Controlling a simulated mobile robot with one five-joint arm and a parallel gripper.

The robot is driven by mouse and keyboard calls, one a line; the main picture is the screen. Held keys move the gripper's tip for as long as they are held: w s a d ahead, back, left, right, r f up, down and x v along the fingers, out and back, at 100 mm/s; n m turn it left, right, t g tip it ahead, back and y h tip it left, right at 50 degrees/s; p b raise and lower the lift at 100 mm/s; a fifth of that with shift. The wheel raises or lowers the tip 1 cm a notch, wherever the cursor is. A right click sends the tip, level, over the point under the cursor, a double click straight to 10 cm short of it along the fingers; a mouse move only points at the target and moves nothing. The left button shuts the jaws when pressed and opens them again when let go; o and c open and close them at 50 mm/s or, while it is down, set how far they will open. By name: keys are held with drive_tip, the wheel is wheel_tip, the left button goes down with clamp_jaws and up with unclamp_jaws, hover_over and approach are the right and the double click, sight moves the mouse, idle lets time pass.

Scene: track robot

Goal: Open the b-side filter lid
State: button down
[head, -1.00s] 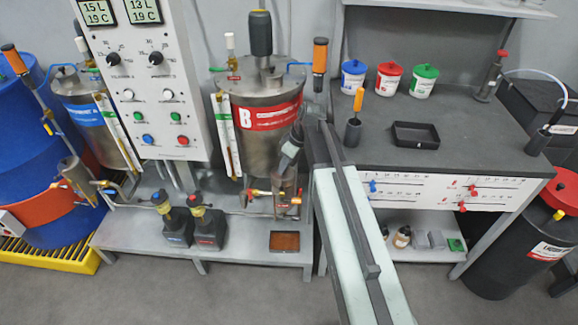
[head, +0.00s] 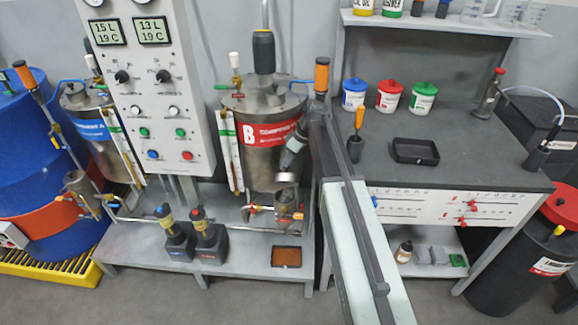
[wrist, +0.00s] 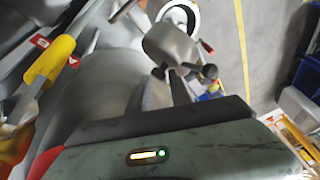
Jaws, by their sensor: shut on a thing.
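My gripper (head: 291,161) is at the end of my arm, in front of the B tank (head: 262,150) with the red label. It is shut on the grey, round b-side filter lid (head: 286,178). The lid appears raised a little above the filter body (head: 284,203), which stands low in front of the tank. In the wrist view my gripper (wrist: 165,92) has its fingertips at the grey lid (wrist: 170,45). A pale ring with a dark inside, which looks like the open filter top (wrist: 181,17), shows beyond it. My fingers partly hide the grip.
A brown tray (head: 286,257) lies on the low bench (head: 240,262) beneath the filter. Two pumps (head: 210,236) stand to its left. The dark worktop (head: 455,170) is right of my arm. The yellow-handled valve (wrist: 48,62) is close by at the wrist view's left.

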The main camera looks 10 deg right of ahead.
drive_tip(key=shift+w+d+f, duration=0.4)
drive_tip(key=shift+w+f, duration=0.05)
drive_tip(key=shift+f, duration=0.2)
drive_tip(key=shift+a, duration=0.1)
drive_tip(key=c, duration=1.3)
unclamp_jaws()
drive_tip(key=shift+s, duration=0.1)
drive_tip(key=w+p+v, duration=0.1)
drive_tip(key=p+v, duration=0.7)
drive_tip(key=shift+s+a+r+p, duration=0.2)
drive_tip(key=shift+a+r+p, duration=0.05)
drive_tip(key=shift+r+p, duration=0.15)
